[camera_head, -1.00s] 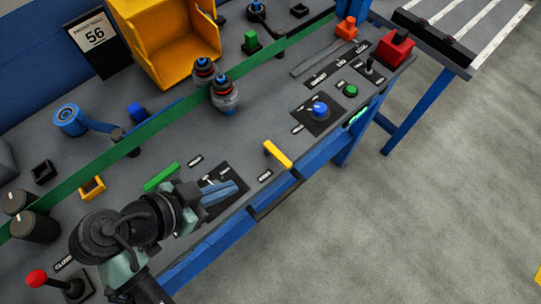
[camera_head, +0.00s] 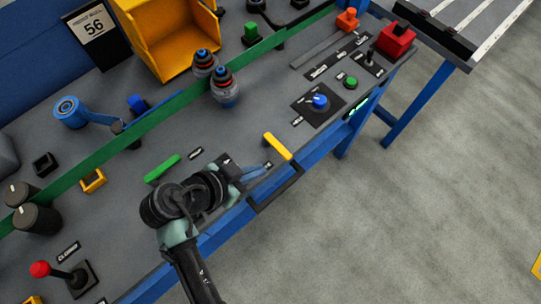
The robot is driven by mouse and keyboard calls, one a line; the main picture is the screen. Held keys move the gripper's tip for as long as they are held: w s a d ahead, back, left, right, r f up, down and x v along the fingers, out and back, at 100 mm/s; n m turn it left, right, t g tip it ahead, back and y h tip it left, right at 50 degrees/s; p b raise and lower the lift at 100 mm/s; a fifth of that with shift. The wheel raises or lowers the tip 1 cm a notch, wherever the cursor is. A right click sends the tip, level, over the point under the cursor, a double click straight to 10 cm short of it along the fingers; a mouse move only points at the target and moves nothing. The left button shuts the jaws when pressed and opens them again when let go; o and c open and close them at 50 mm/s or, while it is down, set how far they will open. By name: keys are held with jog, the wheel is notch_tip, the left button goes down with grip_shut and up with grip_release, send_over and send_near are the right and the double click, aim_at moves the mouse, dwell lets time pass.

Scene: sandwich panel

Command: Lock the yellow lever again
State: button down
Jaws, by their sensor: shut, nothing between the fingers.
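The yellow lever (camera_head: 277,147) is a short yellow bar near the front edge of the panel, lying slanted from upper left to lower right. My gripper (camera_head: 264,168) is just below and left of it in the picture, its bluish fingers shut with nothing between them. The fingertips point towards the lever's lower right end. A small gap seems to show between them, but I cannot tell how far apart they are in height. My gripper covers part of the dark plate and label beside the lever.
A green lever (camera_head: 162,168) lies left of my gripper. A black handle frame (camera_head: 277,190) sticks out at the panel's front edge, close to my fingers. A blue knob (camera_head: 320,101) and a green button (camera_head: 350,82) are to the right. A red-topped joystick (camera_head: 41,269) stands lower left.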

aim_at(277, 149)
jog(key=shift+w+d+f+p, duration=0.15)
jog(key=shift+w+d+p, duration=0.35)
jog(key=shift+w+d, duration=1.05)
